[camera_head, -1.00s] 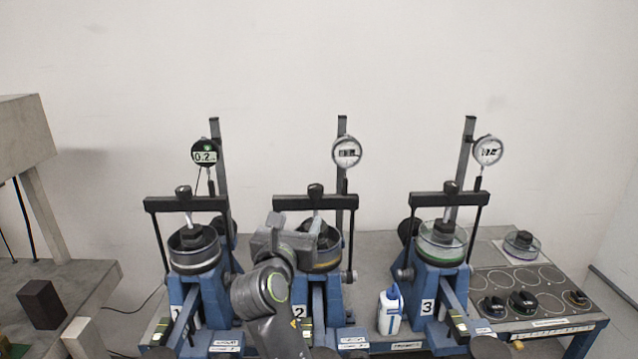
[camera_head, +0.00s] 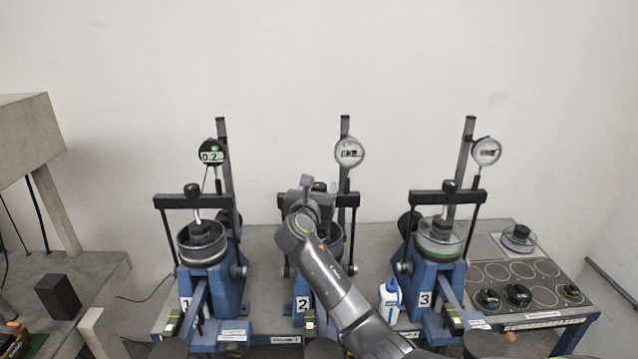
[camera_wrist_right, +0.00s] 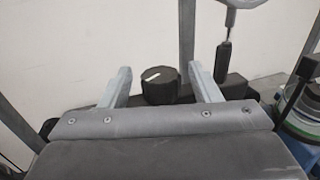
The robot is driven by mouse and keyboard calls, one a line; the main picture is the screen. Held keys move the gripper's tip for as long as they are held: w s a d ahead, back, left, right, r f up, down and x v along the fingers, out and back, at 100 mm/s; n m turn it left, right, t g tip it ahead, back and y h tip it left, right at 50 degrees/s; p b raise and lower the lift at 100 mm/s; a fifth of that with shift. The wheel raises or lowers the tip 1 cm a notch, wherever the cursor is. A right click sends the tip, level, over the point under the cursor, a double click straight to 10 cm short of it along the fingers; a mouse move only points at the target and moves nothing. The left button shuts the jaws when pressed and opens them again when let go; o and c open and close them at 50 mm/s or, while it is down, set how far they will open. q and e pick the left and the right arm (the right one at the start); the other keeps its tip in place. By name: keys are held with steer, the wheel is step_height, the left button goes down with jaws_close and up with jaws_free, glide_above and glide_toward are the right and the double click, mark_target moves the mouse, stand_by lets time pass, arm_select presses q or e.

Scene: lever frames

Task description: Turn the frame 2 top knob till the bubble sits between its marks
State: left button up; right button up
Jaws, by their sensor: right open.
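Frame 2 (camera_head: 302,292) is the blue lever frame in the middle, with a black crossbar and a round gauge (camera_head: 349,152) above it. Its top knob (camera_head: 320,186) is black and partly hidden behind my right gripper (camera_head: 308,184). In the right wrist view the knob (camera_wrist_right: 160,86), dark with a white line on top, stands between the two open fingers of the gripper (camera_wrist_right: 159,72), with a gap on each side. I cannot make out the bubble or its marks. My left gripper is not in view.
Frame 1 (camera_head: 208,290) stands to the left and frame 3 (camera_head: 440,285) to the right. A white and blue bottle (camera_head: 389,302) stands between frames 2 and 3. A panel with round recesses and black weights (camera_head: 518,296) is at the right. A dark block (camera_head: 58,297) sits far left.

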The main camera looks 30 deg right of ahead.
steer(key=shift+w+d, duration=0.35)
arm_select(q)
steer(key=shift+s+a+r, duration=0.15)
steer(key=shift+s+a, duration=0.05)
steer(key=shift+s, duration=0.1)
arm_select(e)
steer(key=shift+c, duration=0.5)
